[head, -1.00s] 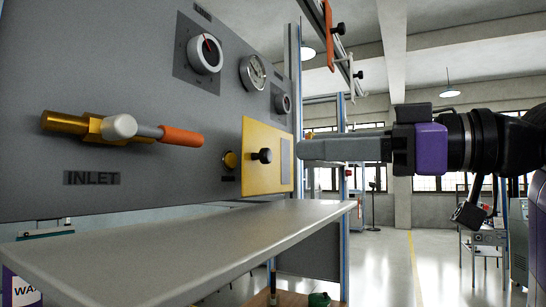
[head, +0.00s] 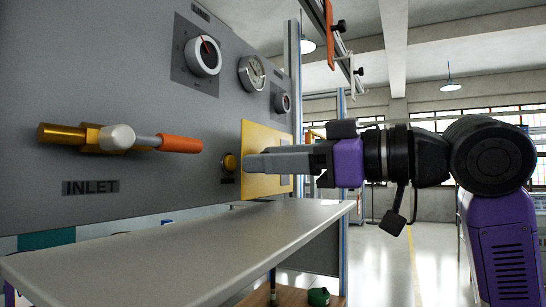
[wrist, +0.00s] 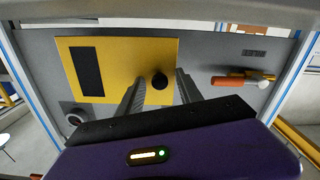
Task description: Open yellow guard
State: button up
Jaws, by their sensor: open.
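The yellow guard (head: 252,187) is a flat plate on the grey panel, seen at an angle in the head view. In the wrist view the guard (wrist: 122,82) faces the camera, with a dark rectangle on its left and a black knob (wrist: 159,81) near its right edge. My gripper (head: 250,164) is in front of the guard in the head view and hides the knob there. In the wrist view my gripper (wrist: 160,85) is open, with one finger on each side of the knob. Whether the fingers touch the knob or guard cannot be told.
An orange-handled inlet valve (head: 125,139) sticks out at the left. Dials (head: 203,57) are above. A grey shelf (head: 190,250) juts out below the panel. Free floor lies to the right.

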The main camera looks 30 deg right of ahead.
grip_shut()
dwell(1.3)
